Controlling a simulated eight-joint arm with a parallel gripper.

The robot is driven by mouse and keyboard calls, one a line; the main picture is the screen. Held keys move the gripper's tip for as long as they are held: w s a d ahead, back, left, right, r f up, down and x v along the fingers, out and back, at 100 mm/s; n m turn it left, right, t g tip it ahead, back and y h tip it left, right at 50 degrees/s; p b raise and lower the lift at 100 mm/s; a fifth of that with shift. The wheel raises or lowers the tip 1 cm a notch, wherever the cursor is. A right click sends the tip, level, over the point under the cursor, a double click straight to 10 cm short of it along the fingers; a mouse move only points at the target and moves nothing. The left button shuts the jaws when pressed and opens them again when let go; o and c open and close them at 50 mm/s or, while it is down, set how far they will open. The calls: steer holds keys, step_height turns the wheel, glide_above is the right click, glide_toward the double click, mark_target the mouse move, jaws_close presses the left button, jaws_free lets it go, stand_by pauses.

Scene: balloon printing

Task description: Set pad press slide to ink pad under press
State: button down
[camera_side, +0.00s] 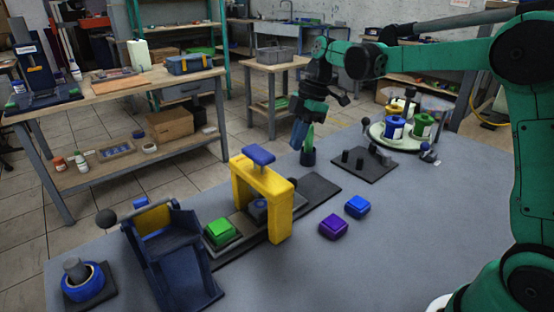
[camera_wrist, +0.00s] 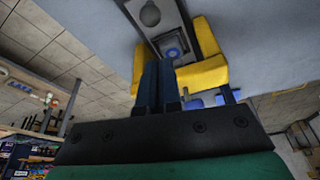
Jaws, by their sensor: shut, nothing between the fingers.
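The pad press is a yellow arch (camera_side: 268,186) with a blue knob (camera_side: 259,155) on top, standing over a long dark slide track (camera_side: 315,188). A green ink pad (camera_side: 221,231) sits on the slide left of the arch, outside it. A round blue-grey piece (camera_side: 258,209) is under the arch; it shows beside the yellow frame (camera_wrist: 208,72) in the wrist view (camera_wrist: 172,51). My gripper (camera_side: 297,145) is above and behind the right part of the track, apart from the press. Its fingers (camera_wrist: 157,66) are together and empty.
A blue block (camera_side: 357,207) and a purple block (camera_side: 333,227) lie right of the press. A dark blue ramp-like stand (camera_side: 173,256) is at left, near a blue ring holder (camera_side: 84,284). A round tray with colored cans (camera_side: 396,130) stands behind. The front right table is clear.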

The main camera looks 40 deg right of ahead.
steer(key=shift+w+d+f+n, duration=0.2)
steer(key=shift+w+f+n, duration=0.15)
steer(key=shift+n, duration=0.15)
steer(key=x, duration=1)
steer(key=shift+s+a+r, duration=0.1)
steer(key=shift+s, duration=0.05)
steer(key=d, duration=1)
steer(key=shift+d, duration=0.1)
steer(key=w+v, duration=0.1)
steer(key=v, duration=0.9)
steer(key=shift+s, duration=0.35)
